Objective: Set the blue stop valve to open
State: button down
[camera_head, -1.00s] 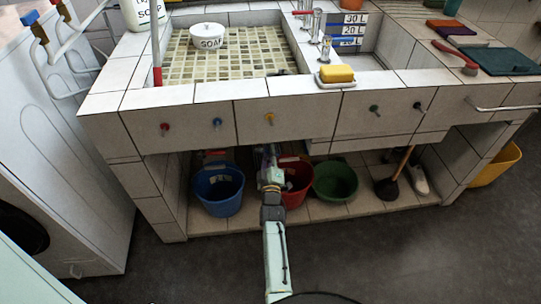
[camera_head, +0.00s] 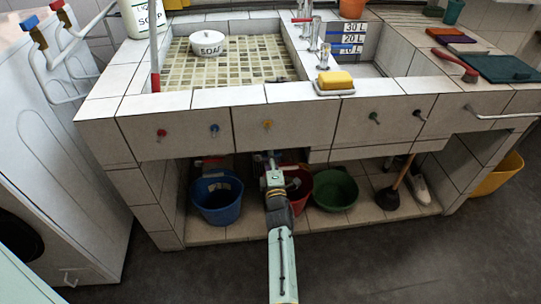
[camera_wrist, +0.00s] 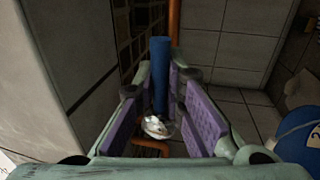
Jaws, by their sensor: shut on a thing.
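The blue stop valve's long blue handle (camera_wrist: 160,72) shows in the wrist view, standing along the picture between my fingers. Its bright metal body (camera_wrist: 158,127) sits below, by an orange pipe (camera_wrist: 150,146). My gripper (camera_wrist: 160,88) has its purple-padded fingers on either side of the handle and is shut on it; the exact contact is hard to see. In the head view my gripper (camera_head: 268,160) is under the sink front, in the opening above the buckets. I cannot make out the blue handle there.
A blue bucket (camera_head: 217,199), a red bucket (camera_head: 299,189) and a green bucket (camera_head: 335,190) stand on the tiled ledge. A plunger (camera_head: 389,197) is to the right. The tiled sink front (camera_head: 190,112) overhangs my gripper. A wall flanks the fingers at left in the wrist view.

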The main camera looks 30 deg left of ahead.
jog(key=shift+r, duration=0.15)
jog(key=c, duration=1.7)
grip_release()
jog(key=shift+o, duration=0.2)
jog(key=v, duration=1.2)
